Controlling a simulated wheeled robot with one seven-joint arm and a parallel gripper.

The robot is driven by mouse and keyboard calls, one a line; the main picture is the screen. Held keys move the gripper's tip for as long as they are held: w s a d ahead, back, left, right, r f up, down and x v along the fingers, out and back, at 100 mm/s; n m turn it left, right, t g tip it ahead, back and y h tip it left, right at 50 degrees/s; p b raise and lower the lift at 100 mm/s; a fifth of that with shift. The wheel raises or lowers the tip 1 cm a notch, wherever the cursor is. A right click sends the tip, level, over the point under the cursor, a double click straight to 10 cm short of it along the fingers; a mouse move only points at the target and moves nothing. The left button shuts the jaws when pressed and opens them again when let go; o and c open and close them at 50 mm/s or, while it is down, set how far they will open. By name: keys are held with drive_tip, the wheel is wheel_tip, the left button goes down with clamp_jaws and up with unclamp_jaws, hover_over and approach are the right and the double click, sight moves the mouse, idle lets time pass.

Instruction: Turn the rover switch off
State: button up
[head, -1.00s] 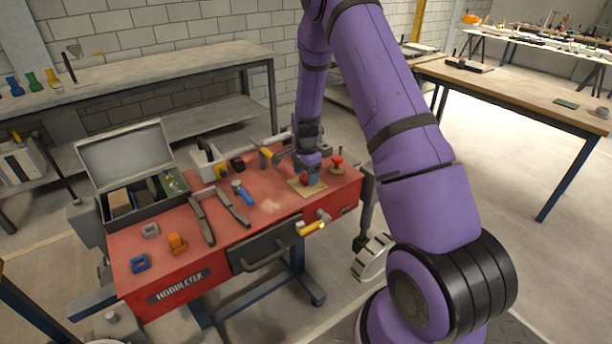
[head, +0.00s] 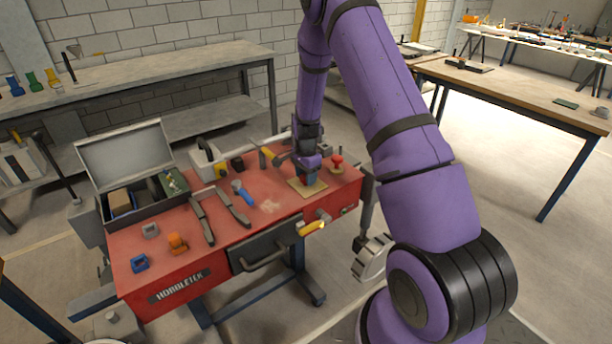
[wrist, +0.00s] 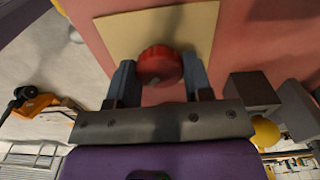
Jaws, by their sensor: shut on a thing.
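The switch is a round red knob (wrist: 160,64) on a square tan plate (wrist: 118,32) on the red workbench top. The plate also shows in the head view (head: 296,188), near the bench's right end. My gripper (wrist: 160,70) points down over the plate, with one blue-grey finger on each side of the knob, and is shut on it. In the head view my gripper (head: 311,178) covers the knob, so only the plate's edges show around it. I cannot tell which way the knob is set.
A red mushroom-shaped button (head: 337,160) stands just right of my gripper. An open toolbox (head: 128,160) is at the bench's far left. A yellow-handled lever (head: 312,228) juts from the front.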

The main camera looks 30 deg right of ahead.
drive_tip(key=n, duration=0.4)
drive_tip(key=shift+n, duration=0.3)
drive_tip(key=n, duration=0.9)
drive_tip(key=shift+n, duration=1.8)
drive_tip(key=o, duration=0.9)
drive_tip(key=shift+r, duration=0.1)
wheel_tip(320, 180, up, 11)
drive_tip(key=shift+f, duration=0.15)
